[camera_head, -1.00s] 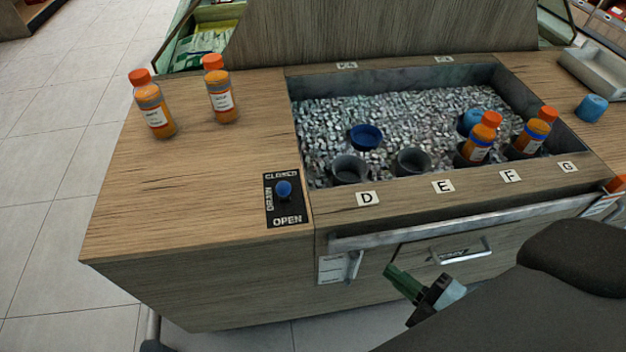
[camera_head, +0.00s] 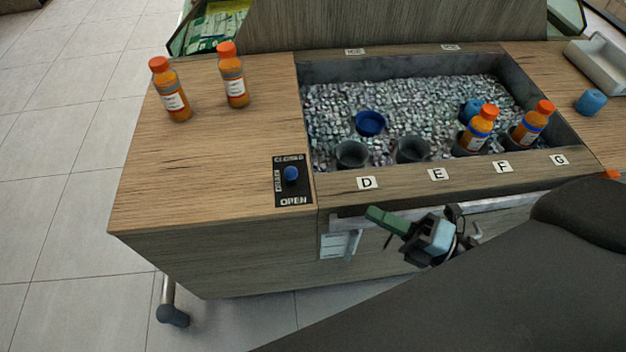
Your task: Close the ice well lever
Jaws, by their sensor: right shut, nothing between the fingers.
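The ice well lever is a blue knob (camera_head: 291,174) on a black plate (camera_head: 293,196) on the wooden counter, left of the ice well. The plate reads CLOSED at its far end, OPEN at its near end and DRAIN along its left side. The knob sits about midway between the two end words. My right gripper (camera_head: 376,216), with green fingers, is in front of the counter below label D, shut and empty. It is to the right of the lever and nearer to me, apart from it. My left gripper is not in view.
The ice well (camera_head: 330,100) holds ice, dark cups, a blue cup (camera_head: 369,123) and two orange bottles (camera_head: 480,130). Two more bottles (camera_head: 173,92) stand on the counter's far left. The counter around the lever plate is clear. A metal rail (camera_head: 500,203) runs along the front.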

